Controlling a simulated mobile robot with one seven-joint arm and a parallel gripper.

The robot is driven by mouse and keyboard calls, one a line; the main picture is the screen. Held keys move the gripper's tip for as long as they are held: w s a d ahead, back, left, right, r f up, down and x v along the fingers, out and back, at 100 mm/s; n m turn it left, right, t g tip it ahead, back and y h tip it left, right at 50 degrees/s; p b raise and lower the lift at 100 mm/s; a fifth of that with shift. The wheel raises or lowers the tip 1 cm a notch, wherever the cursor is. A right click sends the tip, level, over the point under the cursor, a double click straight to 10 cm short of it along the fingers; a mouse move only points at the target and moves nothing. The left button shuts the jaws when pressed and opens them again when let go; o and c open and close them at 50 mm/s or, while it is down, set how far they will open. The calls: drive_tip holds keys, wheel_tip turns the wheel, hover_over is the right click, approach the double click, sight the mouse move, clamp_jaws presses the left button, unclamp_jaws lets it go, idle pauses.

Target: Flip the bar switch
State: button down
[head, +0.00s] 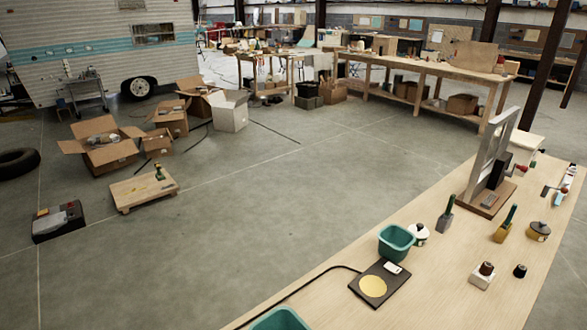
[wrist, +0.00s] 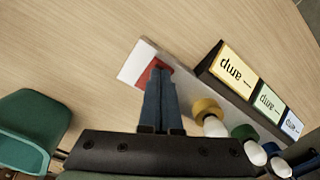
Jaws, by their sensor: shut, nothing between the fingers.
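In the wrist view, a pale grey-white bar (wrist: 133,66) lies on the wooden tabletop, with a red patch (wrist: 148,74) near its upper-left end; this may be the bar switch, but I cannot tell for sure. My gripper (wrist: 158,68) is shut and empty, its dark fingertips over or against the red patch; whether they touch is unclear. The fingers hide part of the patch. Yellow (wrist: 206,108), green (wrist: 244,132) and blue (wrist: 278,167) round parts with white ends sit along the bar. My gripper does not show in the head view, and I cannot clearly identify this bar there.
Yellow (wrist: 234,67), green (wrist: 268,101) and blue (wrist: 292,125) "amp" labels sit on a dark block beside the bar. A teal bin (wrist: 38,108) stands at left. The head view shows a teal tub (head: 396,244), a black plate device (head: 357,287) and a metal frame (head: 490,150) on the bench.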

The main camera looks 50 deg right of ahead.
drive_tip(key=shift+f, duration=0.5)
drive_tip(key=shift+r, duration=0.15)
wheel_tip(320, 180, up, 7)
drive_tip(key=p, duration=0.7)
idle(0.7)
